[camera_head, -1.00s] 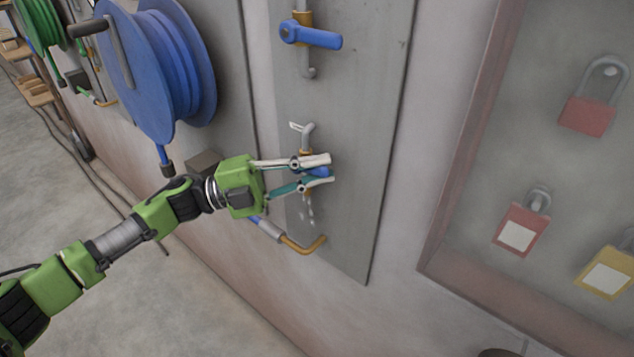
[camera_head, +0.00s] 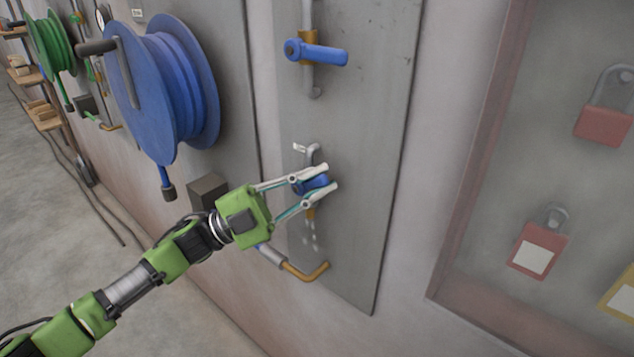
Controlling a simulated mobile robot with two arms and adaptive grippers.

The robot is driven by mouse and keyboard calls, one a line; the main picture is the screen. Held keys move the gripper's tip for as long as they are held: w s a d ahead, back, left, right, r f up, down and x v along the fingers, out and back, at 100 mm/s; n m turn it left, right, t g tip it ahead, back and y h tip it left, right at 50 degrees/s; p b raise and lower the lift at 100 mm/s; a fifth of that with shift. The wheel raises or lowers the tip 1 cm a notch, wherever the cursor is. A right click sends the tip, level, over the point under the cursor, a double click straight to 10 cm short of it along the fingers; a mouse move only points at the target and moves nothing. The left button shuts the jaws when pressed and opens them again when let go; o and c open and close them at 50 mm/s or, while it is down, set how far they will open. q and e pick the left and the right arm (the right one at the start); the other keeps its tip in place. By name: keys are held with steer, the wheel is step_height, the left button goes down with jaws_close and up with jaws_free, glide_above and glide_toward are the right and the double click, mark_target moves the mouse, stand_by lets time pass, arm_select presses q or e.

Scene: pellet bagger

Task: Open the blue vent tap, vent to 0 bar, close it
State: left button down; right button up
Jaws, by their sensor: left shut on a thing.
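A blue tap handle (camera_head: 313,184) sits low on the grey wall panel (camera_head: 352,130), below a short bent pipe (camera_head: 311,156). My left gripper (camera_head: 325,180) is shut on this handle, its two fingers on either side of it. Pale drops or spray show on the panel just under the brass tap body (camera_head: 310,212). A second blue tap handle (camera_head: 322,54) stands higher on the same panel, turned crosswise to its pipe. No gauge can be read in this view. My right gripper is not in view.
A blue hose reel (camera_head: 165,85) hangs left of the panel, with a dark box (camera_head: 208,192) below it. A brass elbow pipe (camera_head: 305,272) lies below the gripper. A cabinet with padlocks (camera_head: 538,250) is at right.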

arm_select(q)
steer(key=c, duration=2)
jaws_free()
steer(key=shift+o, duration=0.2)
steer(key=v, duration=1.2)
